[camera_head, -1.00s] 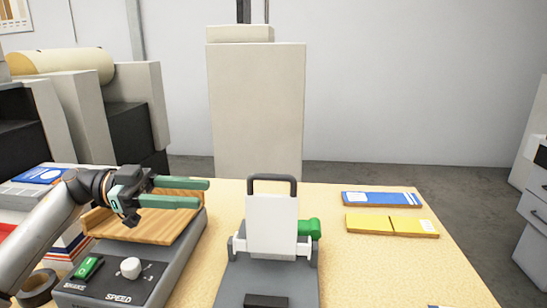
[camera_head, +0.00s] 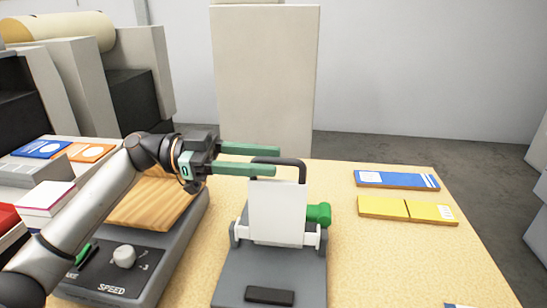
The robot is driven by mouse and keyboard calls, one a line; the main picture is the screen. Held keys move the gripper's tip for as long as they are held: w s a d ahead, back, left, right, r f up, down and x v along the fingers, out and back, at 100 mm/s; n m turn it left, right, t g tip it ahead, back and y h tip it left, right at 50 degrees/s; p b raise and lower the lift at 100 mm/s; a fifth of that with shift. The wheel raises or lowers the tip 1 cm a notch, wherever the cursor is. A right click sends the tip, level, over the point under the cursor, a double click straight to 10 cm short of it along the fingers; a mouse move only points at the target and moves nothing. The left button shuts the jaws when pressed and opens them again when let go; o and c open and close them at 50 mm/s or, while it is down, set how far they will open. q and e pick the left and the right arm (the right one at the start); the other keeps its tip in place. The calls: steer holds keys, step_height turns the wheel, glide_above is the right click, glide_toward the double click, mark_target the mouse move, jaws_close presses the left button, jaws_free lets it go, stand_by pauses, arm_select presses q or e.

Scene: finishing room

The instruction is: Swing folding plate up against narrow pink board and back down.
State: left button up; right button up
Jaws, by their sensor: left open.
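A white upright plate (camera_head: 277,212) stands on a grey device (camera_head: 240,280) on the table, in the middle of the head view. A black looped handle (camera_head: 303,172) rises behind its top edge, and a green knob (camera_head: 319,213) is at its right. I cannot tell for sure whether the white plate is the folding plate, and no narrow pink board is plain to see. My left gripper (camera_head: 277,160) is open, its two green fingers pointing right. Their tips overlap the handle's upper left in the picture; contact cannot be told. My right gripper is not in view.
A grey machine with a wooden top (camera_head: 155,205) and a SPEED dial (camera_head: 124,256) stands at the left, under my left arm. Blue (camera_head: 390,180) and yellow (camera_head: 400,209) packs lie at the right. The table's front right is mostly clear.

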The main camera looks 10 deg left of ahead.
arm_select(q)
steer(key=shift+d, duration=1.15)
jaws_close()
stand_by(0.6)
